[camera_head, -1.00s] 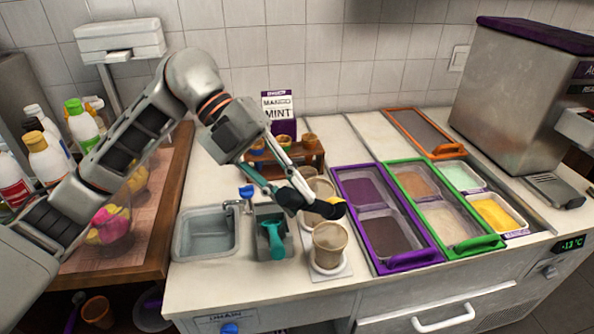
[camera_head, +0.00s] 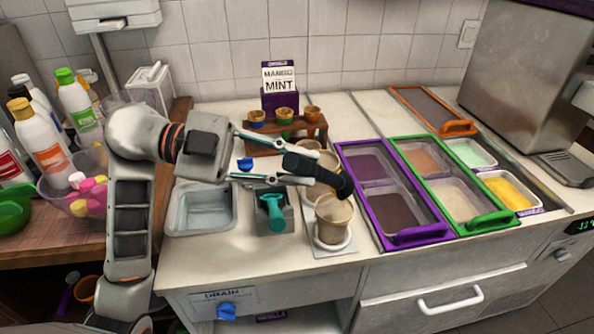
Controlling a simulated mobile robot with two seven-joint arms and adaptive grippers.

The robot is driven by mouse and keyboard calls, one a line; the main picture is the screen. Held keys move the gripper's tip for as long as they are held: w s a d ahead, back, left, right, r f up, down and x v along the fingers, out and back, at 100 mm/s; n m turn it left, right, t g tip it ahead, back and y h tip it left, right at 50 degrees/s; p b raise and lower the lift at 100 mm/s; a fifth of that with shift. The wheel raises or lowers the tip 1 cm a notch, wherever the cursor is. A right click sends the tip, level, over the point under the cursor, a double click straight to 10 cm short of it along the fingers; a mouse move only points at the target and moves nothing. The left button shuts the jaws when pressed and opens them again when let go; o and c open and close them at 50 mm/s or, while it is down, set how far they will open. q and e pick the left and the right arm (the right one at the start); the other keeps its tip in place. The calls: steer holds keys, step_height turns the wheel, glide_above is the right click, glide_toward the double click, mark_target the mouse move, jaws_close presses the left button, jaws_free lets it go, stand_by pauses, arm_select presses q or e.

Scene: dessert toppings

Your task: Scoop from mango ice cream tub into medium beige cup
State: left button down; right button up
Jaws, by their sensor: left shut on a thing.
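My left gripper (camera_head: 298,162) is shut on a black scoop (camera_head: 322,173). The scoop points right and slightly down, its far end above the back rim of the front beige cup (camera_head: 333,222). No yellow shows on the scoop from this side. Other beige cups (camera_head: 327,160) stand behind, partly hidden by the scoop and gripper; I cannot tell for sure which cup is the medium one. The mango ice cream tub (camera_head: 509,191), yellow inside, sits at the right of the counter. My right gripper is not in view.
A teal scoop (camera_head: 272,210) stands in a grey holder beside the sink (camera_head: 203,210). Purple-framed (camera_head: 416,236) and green-framed (camera_head: 483,221) tubs lie right of the cups. A wooden stand (camera_head: 285,138) with small bowls is behind the gripper.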

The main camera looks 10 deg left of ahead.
arm_select(q)
steer(key=shift+d+f+n+t+h+b, duration=0.1)
steer(key=shift+f+n+t+h+b, duration=0.25)
steer(key=shift+n+t, duration=0.2)
steer(key=shift+r+n+t, duration=0.1)
steer(key=shift+n+t, duration=0.25)
steer(key=shift+n, duration=0.2)
steer(key=n+t+p, duration=0.3)
steer(key=shift+r+n+h, duration=0.2)
steer(key=shift+n+h, duration=0.05)
steer(key=shift+n, duration=0.05)
steer(key=shift+f+n+t+p, duration=0.2)
steer(key=shift+n+t+p, duration=0.8)
steer(key=shift+n+p, duration=0.15)
steer(key=shift+w+f, duration=0.1)
steer(key=shift+f, duration=0.55)
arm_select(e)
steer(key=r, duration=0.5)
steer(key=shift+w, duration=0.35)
